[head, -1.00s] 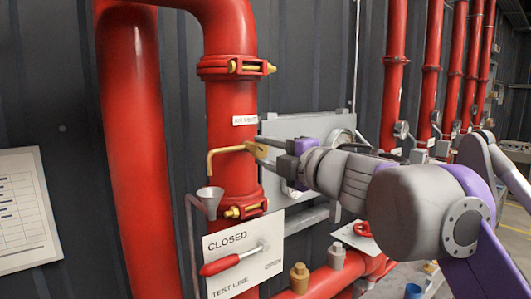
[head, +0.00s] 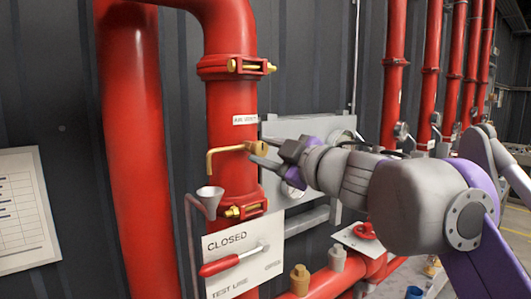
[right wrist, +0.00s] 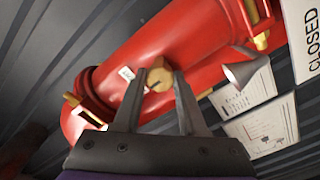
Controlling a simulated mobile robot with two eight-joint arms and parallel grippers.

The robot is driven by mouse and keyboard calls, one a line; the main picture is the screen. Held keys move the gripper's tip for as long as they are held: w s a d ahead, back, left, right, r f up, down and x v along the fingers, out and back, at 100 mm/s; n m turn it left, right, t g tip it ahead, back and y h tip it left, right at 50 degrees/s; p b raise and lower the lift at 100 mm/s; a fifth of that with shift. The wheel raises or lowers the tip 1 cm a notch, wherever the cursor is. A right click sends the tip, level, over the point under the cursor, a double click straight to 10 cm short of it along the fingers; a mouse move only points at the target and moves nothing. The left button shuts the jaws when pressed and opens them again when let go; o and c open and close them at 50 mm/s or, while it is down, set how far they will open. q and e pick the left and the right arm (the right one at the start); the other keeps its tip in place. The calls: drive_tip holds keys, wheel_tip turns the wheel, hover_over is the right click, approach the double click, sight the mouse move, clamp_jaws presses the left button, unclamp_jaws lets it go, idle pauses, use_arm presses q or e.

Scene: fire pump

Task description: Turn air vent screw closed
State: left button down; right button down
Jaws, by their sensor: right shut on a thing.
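The brass air vent with its screw (head: 260,147) sits on the red vertical pipe (head: 232,115), just below a small white label. A bent brass spout (head: 212,158) runs left from it and points down over a grey funnel (head: 210,194). My right gripper (head: 263,156) reaches in from the right at the vent. In the right wrist view, its two fingers (right wrist: 158,80) lie on either side of the round brass screw head (right wrist: 156,74), which shows a dark slot. The exact contact is partly hidden. My left gripper is not in view.
A sign plate (head: 228,243) reading CLOSED, with a red-handled lever (head: 222,265), is below the vent. A grey panel (head: 285,128) stands behind my gripper. A white sheet (head: 25,210) hangs at left.

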drive_tip(key=shift+m, duration=0.3)
drive_tip(key=shift+c, duration=2.3)
unclamp_jaws()
drive_tip(key=b+v, duration=0.1)
drive_tip(key=v, duration=1)
drive_tip(key=shift+b, duration=0.35)
